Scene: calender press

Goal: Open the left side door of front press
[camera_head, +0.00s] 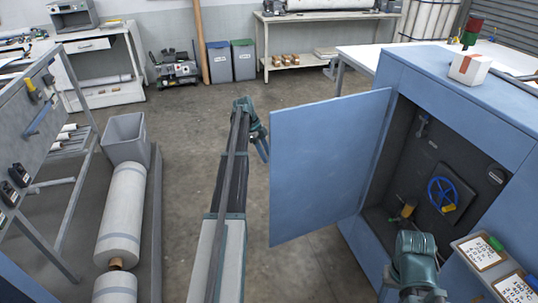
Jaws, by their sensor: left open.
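The blue side door (328,165) of the front press stands swung wide open, its flat face toward me. It joins the blue press cabinet (455,95) along the door's right edge. The dark compartment behind it is exposed, with a blue handwheel (442,194) inside. My left gripper (263,150) is at the door's free left edge, around mid-height of the upper half. It is open, and its fingertips are small and partly hard to make out; I cannot tell whether they touch the door. My right arm shows at the bottom right, in front of the cabinet; its gripper does not show.
A white box with an orange stripe (470,68) sits on the cabinet top. Labelled clipboards (480,250) are at the lower right. Bare floor (295,262) lies below the door.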

